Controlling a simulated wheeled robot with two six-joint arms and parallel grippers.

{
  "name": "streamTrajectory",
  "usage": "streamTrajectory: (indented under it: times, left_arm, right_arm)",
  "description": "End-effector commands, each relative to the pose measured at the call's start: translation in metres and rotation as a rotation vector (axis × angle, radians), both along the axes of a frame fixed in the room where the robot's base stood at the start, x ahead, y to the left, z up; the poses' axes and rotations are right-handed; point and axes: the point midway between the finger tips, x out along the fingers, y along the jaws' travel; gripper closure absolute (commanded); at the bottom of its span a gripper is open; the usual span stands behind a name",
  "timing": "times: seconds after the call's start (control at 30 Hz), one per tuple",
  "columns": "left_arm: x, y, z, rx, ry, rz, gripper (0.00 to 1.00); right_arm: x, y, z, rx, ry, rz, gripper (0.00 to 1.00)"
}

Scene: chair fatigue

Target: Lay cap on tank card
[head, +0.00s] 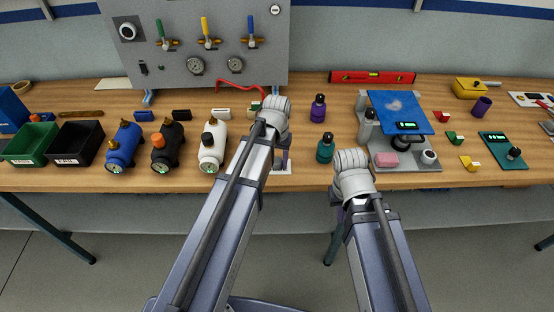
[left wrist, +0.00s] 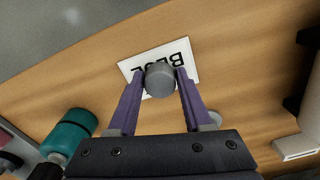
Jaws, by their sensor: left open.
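A grey round cap (left wrist: 160,80) sits over the white card (left wrist: 190,55) in the left wrist view. The card carries black lettering that appears to read BLUE, upside down. My left gripper (left wrist: 160,75) is open, with one purple finger on each side of the cap. I cannot tell whether the fingers touch it. In the head view the card (head: 283,170) lies near the table's front edge, partly behind my left arm, and the cap is hidden. My right gripper (head: 342,208) is at the table's front edge, its fingers mostly hidden by its wrist.
Blue (head: 122,150), black (head: 167,150) and white (head: 211,150) tanks stand left of my left arm. A teal bottle (head: 325,149) and purple bottle (head: 318,110) stand to the right. A grey stand with a blue plate (head: 398,108) is further right. A gauge panel (head: 205,45) stands behind.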

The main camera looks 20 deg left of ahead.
Motion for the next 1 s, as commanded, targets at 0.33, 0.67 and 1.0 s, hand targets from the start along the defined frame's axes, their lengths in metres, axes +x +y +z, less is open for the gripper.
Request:
streamTrajectory:
  times: [0.33,0.67,1.0]
  left_arm:
    - [-0.004,-0.001,0.051,-0.002,0.011,-0.002,0.21]
    - [-0.002,0.0,0.105,0.0,0.009,-0.001,0.21]
    - [-0.002,0.0,0.125,0.0,0.009,0.0,0.21]
  right_arm:
    - [0.0,0.0,0.052,0.0,0.0,0.0,1.0]
    - [0.0,0.0,0.105,0.0,0.0,0.002,1.0]
    - [0.0,0.0,0.125,0.001,0.0,-0.001,1.0]
